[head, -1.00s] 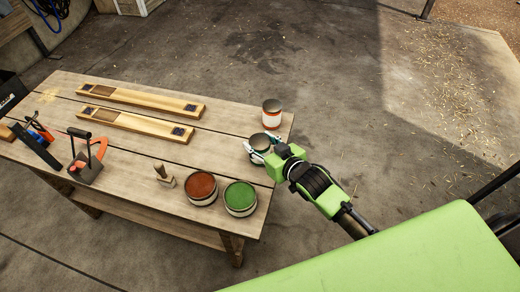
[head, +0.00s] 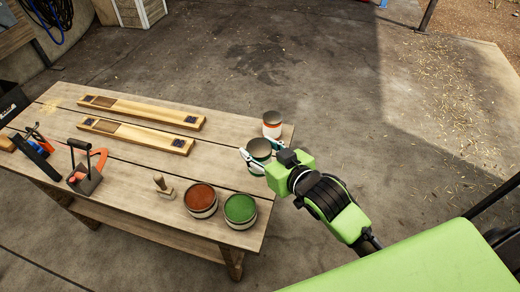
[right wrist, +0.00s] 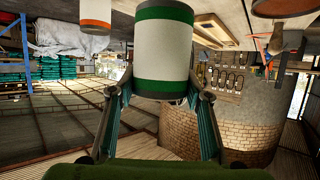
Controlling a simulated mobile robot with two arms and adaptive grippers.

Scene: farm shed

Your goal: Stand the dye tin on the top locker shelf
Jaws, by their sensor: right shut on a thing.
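My right gripper (head: 257,162) is shut on a pale tin with green bands and a dark grey lid (head: 259,148), near the right end of the table. The tin seems upright and a little above the tabletop. In the right wrist view the same green-banded tin (right wrist: 163,55) sits between the fingers (right wrist: 160,100). A second pale tin with an orange-red band (head: 271,125) stands just behind it at the table's corner and also shows in the right wrist view (right wrist: 95,14). No locker shelf can be made out in the head view. My left gripper is out of view.
The wooden table (head: 130,172) holds an open red-brown can (head: 201,199), an open green can (head: 239,208), a small brush (head: 162,184), two long wooden pieces (head: 140,110) (head: 135,135) and tools (head: 83,178) at the left. The concrete floor beyond is clear.

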